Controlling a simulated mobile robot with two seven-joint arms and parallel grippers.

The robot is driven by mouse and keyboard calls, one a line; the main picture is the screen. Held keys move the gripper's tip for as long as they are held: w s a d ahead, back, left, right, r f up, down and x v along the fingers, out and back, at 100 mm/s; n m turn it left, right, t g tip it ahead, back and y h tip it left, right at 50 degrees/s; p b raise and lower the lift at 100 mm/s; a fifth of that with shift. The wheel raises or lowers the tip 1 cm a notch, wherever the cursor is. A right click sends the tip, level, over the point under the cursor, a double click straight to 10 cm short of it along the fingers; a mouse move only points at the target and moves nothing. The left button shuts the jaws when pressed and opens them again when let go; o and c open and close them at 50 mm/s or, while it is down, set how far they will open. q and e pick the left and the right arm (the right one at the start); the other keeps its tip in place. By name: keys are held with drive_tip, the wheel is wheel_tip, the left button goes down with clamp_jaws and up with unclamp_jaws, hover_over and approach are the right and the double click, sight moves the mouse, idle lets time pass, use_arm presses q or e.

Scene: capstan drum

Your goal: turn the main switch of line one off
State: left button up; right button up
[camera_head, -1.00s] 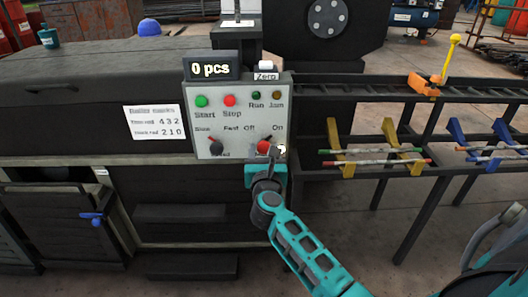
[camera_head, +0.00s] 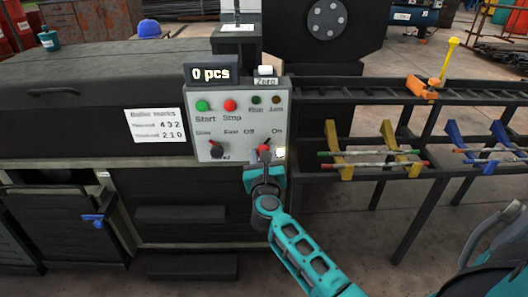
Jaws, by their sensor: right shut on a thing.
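The grey control panel (camera_head: 237,112) stands in the middle of the view. Its main switch is a red-marked rotary knob (camera_head: 264,149) at the lower right, under the labels Off and On. My right gripper (camera_head: 264,160) is at this knob and shut on it, reaching up from below. The gripper hides the lower part of the knob. The red part seems to point up, slightly toward On, but the exact angle is hard to tell. My left gripper is not in view.
A speed knob (camera_head: 217,149) sits left of the switch. Green start (camera_head: 202,106) and red stop (camera_head: 229,105) buttons are above. A display (camera_head: 212,73) reads 0 pcs. A dark rack (camera_head: 390,172) with yellow and blue brackets stands to the right.

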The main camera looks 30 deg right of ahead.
use_arm(q)
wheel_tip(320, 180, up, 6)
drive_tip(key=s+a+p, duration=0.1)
drive_tip(key=p, duration=0.8)
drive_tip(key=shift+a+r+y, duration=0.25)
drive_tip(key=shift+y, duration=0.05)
use_arm(e)
drive_tip(key=shift+w+a+f+n, duration=0.1)
drive_tip(key=shift+n, duration=3.8)
drive_tip(key=shift+w+n, duration=0.1)
drive_tip(key=shift+n, duration=3.8)
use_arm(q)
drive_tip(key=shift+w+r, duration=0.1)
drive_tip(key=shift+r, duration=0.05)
use_arm(e)
drive_tip(key=shift+n, duration=0.3)
drive_tip(key=o, duration=1)
drive_tip(key=shift+f, duration=0.1)
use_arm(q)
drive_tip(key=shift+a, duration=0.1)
use_arm(e)
drive_tip(key=shift+s, duration=0.15)
